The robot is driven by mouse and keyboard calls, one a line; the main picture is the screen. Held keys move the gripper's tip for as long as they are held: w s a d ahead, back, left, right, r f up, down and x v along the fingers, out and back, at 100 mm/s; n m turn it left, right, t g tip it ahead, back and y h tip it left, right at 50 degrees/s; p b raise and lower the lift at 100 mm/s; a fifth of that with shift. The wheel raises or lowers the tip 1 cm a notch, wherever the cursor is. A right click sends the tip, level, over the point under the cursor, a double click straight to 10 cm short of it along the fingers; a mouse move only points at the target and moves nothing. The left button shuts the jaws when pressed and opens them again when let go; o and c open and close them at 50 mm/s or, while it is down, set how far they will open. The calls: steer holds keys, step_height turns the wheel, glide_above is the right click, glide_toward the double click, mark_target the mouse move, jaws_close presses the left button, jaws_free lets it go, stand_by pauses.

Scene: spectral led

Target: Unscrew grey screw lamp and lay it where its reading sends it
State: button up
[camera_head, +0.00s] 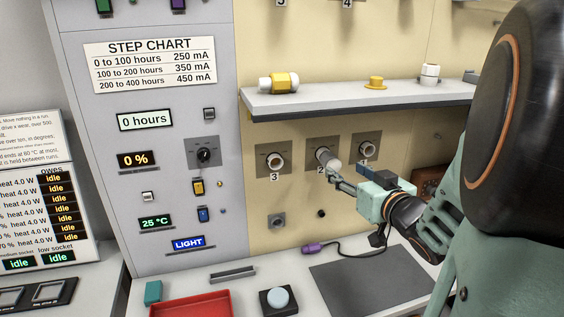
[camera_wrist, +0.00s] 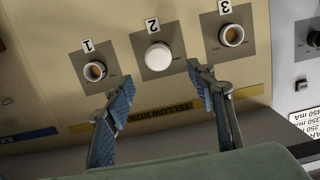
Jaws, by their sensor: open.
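The grey screw lamp (camera_head: 327,158) sits in the panel socket marked 2, its body sticking out. In the wrist view its round, pale end (camera_wrist: 158,56) faces me. My gripper (camera_head: 337,177) is open and is close to the lamp in the head view. In the wrist view the fingertips (camera_wrist: 163,84) are spread wide, one on either side below the lamp, with nothing between them. I cannot tell whether a finger touches the lamp. Displays read 0 hours (camera_head: 145,120), 0 % (camera_head: 138,160), 25 °C (camera_head: 155,222) and LIGHT (camera_head: 189,244).
Sockets 3 (camera_head: 273,161) and 1 (camera_wrist: 95,71) look empty. A shelf (camera_head: 340,104) above holds a yellow-and-white piece (camera_head: 279,83) and smaller parts. On the bench are a red tray (camera_head: 192,306), a button box (camera_head: 278,300), a purple plug (camera_head: 313,248) and a clear dark mat (camera_head: 370,282).

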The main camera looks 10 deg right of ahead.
mark_target(336, 165)
steer(key=w, duration=0.3)
steer(key=w+f, duration=0.1)
steer(key=w, duration=0.5)
steer(key=shift+a+f, duration=0.15)
steer(key=c, duration=1.3)
steer(key=shift+o, duration=0.2)
steer(key=shift+f+b, duration=0.1)
steer(key=shift+b, duration=0.25)
